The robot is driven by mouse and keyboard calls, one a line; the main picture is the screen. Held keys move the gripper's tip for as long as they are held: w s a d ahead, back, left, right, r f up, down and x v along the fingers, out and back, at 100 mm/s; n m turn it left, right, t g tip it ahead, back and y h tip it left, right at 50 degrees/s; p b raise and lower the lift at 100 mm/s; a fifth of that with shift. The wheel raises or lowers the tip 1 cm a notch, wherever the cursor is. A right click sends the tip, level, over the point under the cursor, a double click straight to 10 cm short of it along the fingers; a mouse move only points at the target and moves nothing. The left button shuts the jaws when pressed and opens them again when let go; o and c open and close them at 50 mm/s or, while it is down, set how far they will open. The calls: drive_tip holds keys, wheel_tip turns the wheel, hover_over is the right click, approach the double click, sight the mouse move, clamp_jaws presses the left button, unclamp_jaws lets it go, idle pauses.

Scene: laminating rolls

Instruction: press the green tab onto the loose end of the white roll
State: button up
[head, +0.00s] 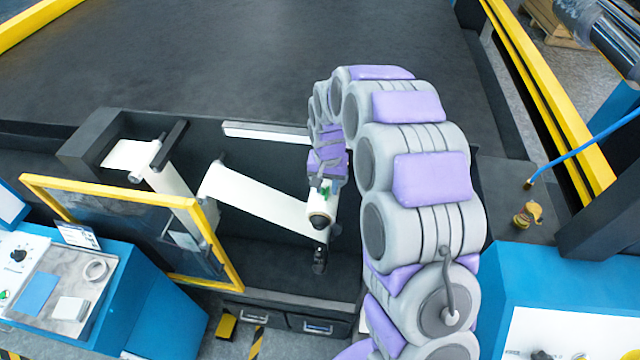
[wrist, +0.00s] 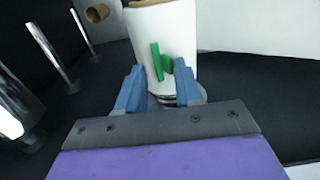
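The white roll (head: 318,207) sits at the right end of a white web in the machine bay. In the wrist view the white roll (wrist: 178,28) stands just ahead of my gripper. The green tab (wrist: 156,62) is a thin upright strip with a small green piece beside it, in front of the roll's face. I cannot tell whether it touches the roll. My gripper (wrist: 159,66) has its two blue fingers apart, one on each side of the tab, with a gap to each. In the head view the arm hides most of my gripper.
The white web (head: 262,197) runs left over rollers to another roll end (head: 130,154). A yellow-framed clear guard (head: 130,230) stands at the front left. Metal posts (wrist: 52,52) and a brown cardboard core (wrist: 97,12) lie left of the roll in the wrist view.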

drive_tip(key=shift+d, duration=0.3)
drive_tip(key=shift+w+a+r, duration=0.1)
drive_tip(key=shift+a+r, duration=0.1)
drive_tip(key=shift+r, duration=0.1)
drive_tip(key=r, duration=0.2)
drive_tip(key=a+r, duration=0.1)
drive_tip(key=r, duration=0.1)
drive_tip(key=a+r+b, duration=0.1)
drive_tip(key=r, duration=0.1)
drive_tip(key=shift+d+r, duration=0.65)
drive_tip(key=shift+r, duration=4.65)
drive_tip(key=s+d+f+b, duration=0.3)
drive_tip(key=s+f+b, duration=0.2)
drive_tip(key=s, duration=0.7)
drive_tip(key=s+d+f+n+g+b, duration=0.1)
drive_tip(key=s+d+f+b, duration=0.2)
drive_tip(key=s, duration=1)
drive_tip(key=s+d+f+n+b, duration=0.1)
drive_tip(key=s+d+f+b, duration=0.2)
drive_tip(key=s+f+b, duration=0.6)
drive_tip(key=s+f, duration=0.2)
drive_tip(key=s, duration=0.2)
drive_tip(key=shift+s+d+g, duration=0.25)
drive_tip(key=shift+d+g, duration=0.15)
